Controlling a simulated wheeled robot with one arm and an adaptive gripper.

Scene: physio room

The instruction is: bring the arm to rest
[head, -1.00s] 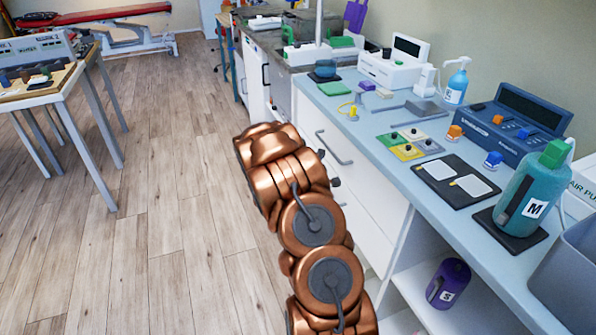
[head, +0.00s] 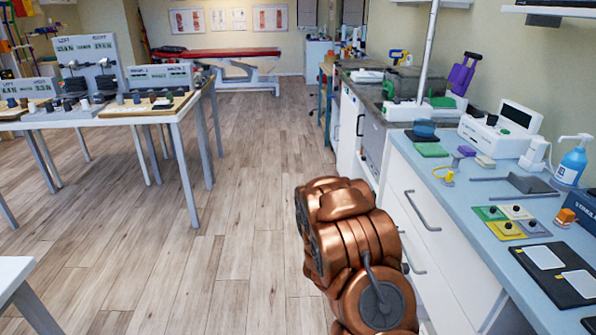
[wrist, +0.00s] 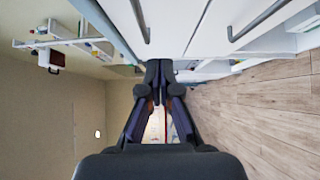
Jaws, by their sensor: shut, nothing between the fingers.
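My copper-coloured arm (head: 355,250) rises from the bottom of the head view, in front of the white drawer cabinet. My gripper does not show in the head view. In the wrist view my gripper (wrist: 160,68) has its dark fingers brought together at the tips, with nothing between them. The cabinet's drawer fronts (wrist: 185,25) and their handles fill the top of the wrist view, close beyond the fingertips.
The blue-grey counter (head: 462,203) with devices, coloured pads and a blue pump bottle (head: 572,163) runs along the right. A table with instruments (head: 150,113) stands at the left. A red treatment bed (head: 230,53) stands at the back. The wooden floor (head: 200,260) between is clear.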

